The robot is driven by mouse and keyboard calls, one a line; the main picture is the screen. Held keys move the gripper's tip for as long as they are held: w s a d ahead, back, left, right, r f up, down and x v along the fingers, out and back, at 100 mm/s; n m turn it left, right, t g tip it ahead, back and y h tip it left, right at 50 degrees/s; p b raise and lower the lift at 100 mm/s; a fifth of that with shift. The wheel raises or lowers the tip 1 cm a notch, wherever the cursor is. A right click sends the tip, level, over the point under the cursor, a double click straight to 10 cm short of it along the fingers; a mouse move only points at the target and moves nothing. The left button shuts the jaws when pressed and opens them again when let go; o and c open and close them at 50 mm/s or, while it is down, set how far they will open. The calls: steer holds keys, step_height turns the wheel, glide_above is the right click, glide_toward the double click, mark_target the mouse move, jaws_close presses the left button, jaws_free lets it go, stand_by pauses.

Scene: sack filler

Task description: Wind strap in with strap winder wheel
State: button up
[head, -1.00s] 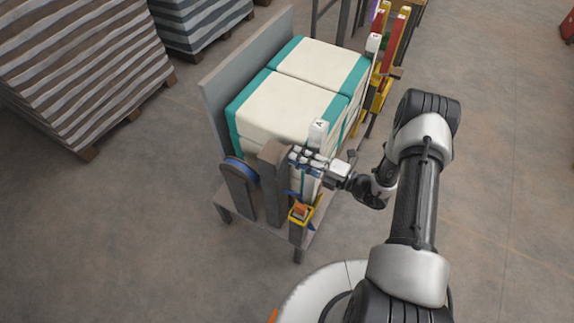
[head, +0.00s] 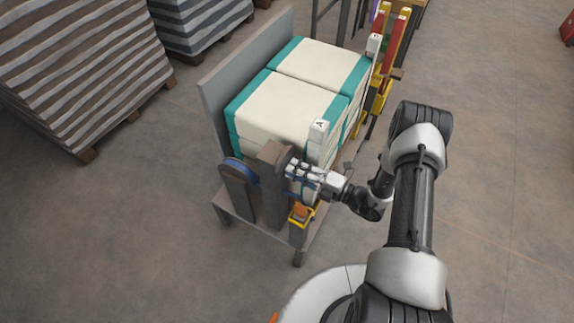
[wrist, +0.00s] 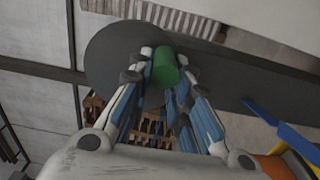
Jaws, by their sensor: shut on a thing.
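The strap winder wheel shows in the wrist view as a dark grey disc (wrist: 103,62) with a green handle (wrist: 165,68) standing out from it. My gripper (wrist: 160,62) is shut on the green handle, one finger on each side. In the head view my gripper (head: 297,172) is at the near end of the stand, beside a brown-grey post (head: 272,185); it hides the wheel and handle there. A blue strap roll (head: 240,170) sits left of the post on another upright. A blue strap also crosses the right of the wrist view (wrist: 268,116).
White sacks with teal ends (head: 290,105) are stacked on the stand beside a grey back panel (head: 245,70). A yellow holder (head: 301,214) sits just below my gripper. A white tag marked A (head: 319,130) stands close behind.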

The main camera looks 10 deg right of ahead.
steer(key=shift+s+a+f, duration=0.1)
steer(key=shift+a+f, duration=0.1)
steer(key=shift+f, duration=0.05)
steer(key=shift+s+a+f, duration=0.4)
steer(key=shift+s+f, duration=0.05)
steer(key=shift+s, duration=0.2)
steer(key=o, duration=1.9)
steer(key=shift+w+r, duration=0.1)
steer(key=shift+w, duration=0.05)
steer(key=shift+v, duration=4.05)
